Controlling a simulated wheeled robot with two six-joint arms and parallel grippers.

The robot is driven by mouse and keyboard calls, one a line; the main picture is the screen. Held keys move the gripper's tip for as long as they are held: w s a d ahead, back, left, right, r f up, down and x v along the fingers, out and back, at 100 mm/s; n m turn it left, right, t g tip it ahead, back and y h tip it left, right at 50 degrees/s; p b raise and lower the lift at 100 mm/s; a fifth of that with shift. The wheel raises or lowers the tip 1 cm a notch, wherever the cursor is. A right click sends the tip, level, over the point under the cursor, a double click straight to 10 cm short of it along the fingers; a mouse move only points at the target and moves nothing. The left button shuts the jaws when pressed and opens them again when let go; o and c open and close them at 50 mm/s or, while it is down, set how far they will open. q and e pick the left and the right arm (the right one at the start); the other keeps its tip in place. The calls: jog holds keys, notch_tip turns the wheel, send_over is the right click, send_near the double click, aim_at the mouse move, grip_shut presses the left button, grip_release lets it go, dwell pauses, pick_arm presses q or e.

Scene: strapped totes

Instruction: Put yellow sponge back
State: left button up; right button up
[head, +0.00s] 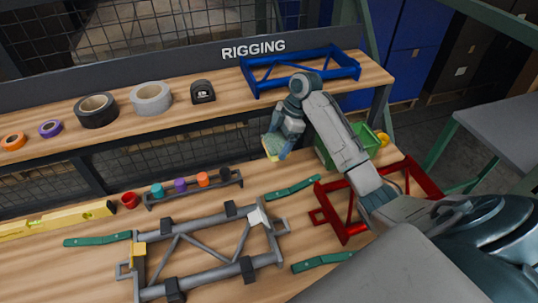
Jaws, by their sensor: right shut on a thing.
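The yellow sponge (271,157) has a green layer on one side and a yellow edge. My right gripper (281,145) is shut on it, with the fingers pointing down. It holds the sponge over the back of the workbench, below the front edge of the raised shelf and left of a green bin (367,142). My right arm hides part of this bin, and its contents cannot be made out. My left gripper is not in view.
A grey frame (200,275) with dark clamps and a red frame (410,176) lie on the bench. A rack (190,192) with coloured pieces and green bars (292,188) lie near the sponge. The shelf carries a blue frame (255,78) and tape rolls (151,98).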

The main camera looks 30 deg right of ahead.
jog(key=shift+f, duration=0.45)
jog(key=f, duration=0.1)
jog(key=f+p, duration=0.1)
jog(key=f, duration=0.2)
jog(key=shift+s+a, duration=0.1)
jog(key=shift+s, duration=0.15)
jog(key=shift+w+f+p, duration=0.1)
jog(key=shift+f+p, duration=0.25)
jog(key=shift+f, duration=0.3)
notch_tip(320, 180, down, 3)
jog(key=shift+f+p, duration=0.2)
jog(key=shift+p, duration=0.15)
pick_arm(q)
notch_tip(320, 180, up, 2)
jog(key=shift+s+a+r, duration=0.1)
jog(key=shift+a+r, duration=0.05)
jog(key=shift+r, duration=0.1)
pick_arm(e)
jog(key=shift+f, duration=0.15)
jog(key=o, duration=0.7)
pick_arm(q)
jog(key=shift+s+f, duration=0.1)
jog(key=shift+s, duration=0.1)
